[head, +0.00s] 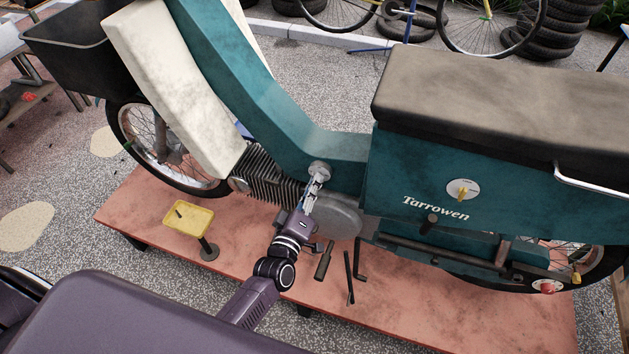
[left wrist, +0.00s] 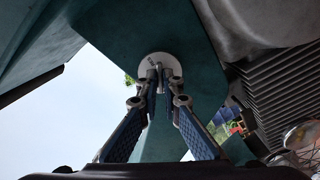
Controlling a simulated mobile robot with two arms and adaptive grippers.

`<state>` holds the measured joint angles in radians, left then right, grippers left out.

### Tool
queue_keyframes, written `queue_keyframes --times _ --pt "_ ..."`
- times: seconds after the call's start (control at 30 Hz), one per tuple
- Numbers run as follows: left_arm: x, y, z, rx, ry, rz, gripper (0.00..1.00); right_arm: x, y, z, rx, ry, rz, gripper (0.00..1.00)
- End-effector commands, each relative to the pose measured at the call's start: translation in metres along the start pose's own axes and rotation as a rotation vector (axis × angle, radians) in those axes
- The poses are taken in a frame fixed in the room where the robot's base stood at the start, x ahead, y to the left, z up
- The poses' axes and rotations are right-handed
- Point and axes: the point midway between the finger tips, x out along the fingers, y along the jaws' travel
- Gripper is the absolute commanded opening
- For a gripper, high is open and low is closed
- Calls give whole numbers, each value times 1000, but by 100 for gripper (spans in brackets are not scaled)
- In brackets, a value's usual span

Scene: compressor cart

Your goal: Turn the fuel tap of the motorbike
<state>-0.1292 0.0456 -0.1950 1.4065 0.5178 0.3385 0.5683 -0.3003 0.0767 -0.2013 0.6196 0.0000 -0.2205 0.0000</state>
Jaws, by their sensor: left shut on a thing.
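The motorbike is teal with a dark seat (head: 500,95) and stands on a reddish platform. A round pale plate with a small lever, the fuel tap (head: 319,168), sits low on the teal frame above the finned engine. In the left wrist view the tap's round plate (left wrist: 172,67) faces me, and its lever sits between the fingertips. My left gripper (head: 314,185) reaches it from below and is shut on the lever; the fingers partly hide it. My right gripper is not in view.
A white dial with a yellow mark (head: 463,189) is on the side panel at right. A yellow tray on a stand (head: 188,218) is at left on the platform (head: 400,310). Pedals and levers (head: 324,262) stick out below the engine, right of my arm. Tyres and bicycles are behind.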

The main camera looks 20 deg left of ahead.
Motion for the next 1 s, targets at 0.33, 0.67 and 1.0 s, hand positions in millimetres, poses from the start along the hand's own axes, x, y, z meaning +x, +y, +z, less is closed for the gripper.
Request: queue_keyframes --times 0.33,0.67,1.0 --pt "0 0 0 332 -1 -2 0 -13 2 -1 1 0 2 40" --pt "0 0 0 640 -2 -3 0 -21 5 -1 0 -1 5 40" --pt "-1 -1 1 898 -2 -2 0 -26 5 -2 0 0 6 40"
